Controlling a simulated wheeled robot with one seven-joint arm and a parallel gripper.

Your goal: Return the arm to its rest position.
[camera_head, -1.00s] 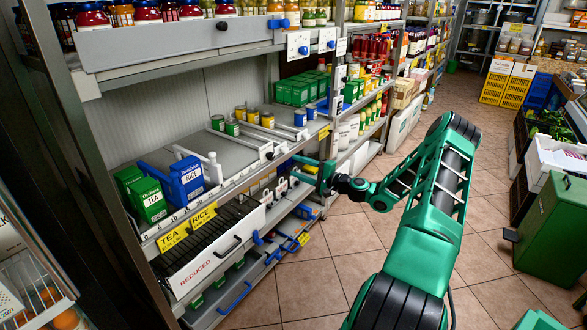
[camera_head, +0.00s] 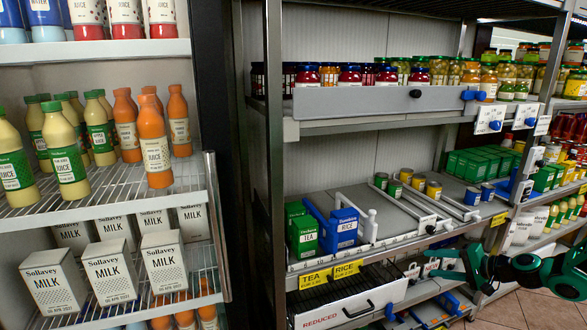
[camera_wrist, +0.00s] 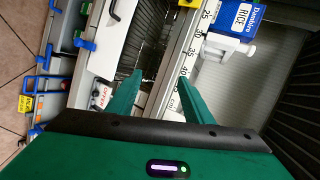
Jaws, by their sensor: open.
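My gripper (camera_head: 446,264) is at the right of the head view, in front of the lower shelves, with its green fingers pointing left. In the wrist view the two fingers of my gripper (camera_wrist: 160,78) stand apart with nothing held between them. Part of my green arm shows at the right edge of the head view; the rest of it is out of frame. Beyond the fingers in the wrist view are a shelf edge with a number scale (camera_wrist: 186,62) and a blue RICE box (camera_wrist: 238,18).
The green TEA box (camera_head: 303,236) and blue RICE box (camera_head: 341,230) stand on the middle shelf. A drawer marked REDUCED (camera_head: 350,307) is below. At left is a cooler with juice bottles (camera_head: 156,150) and milk cartons (camera_head: 108,272). Some tiled floor (camera_head: 530,308) is free at lower right.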

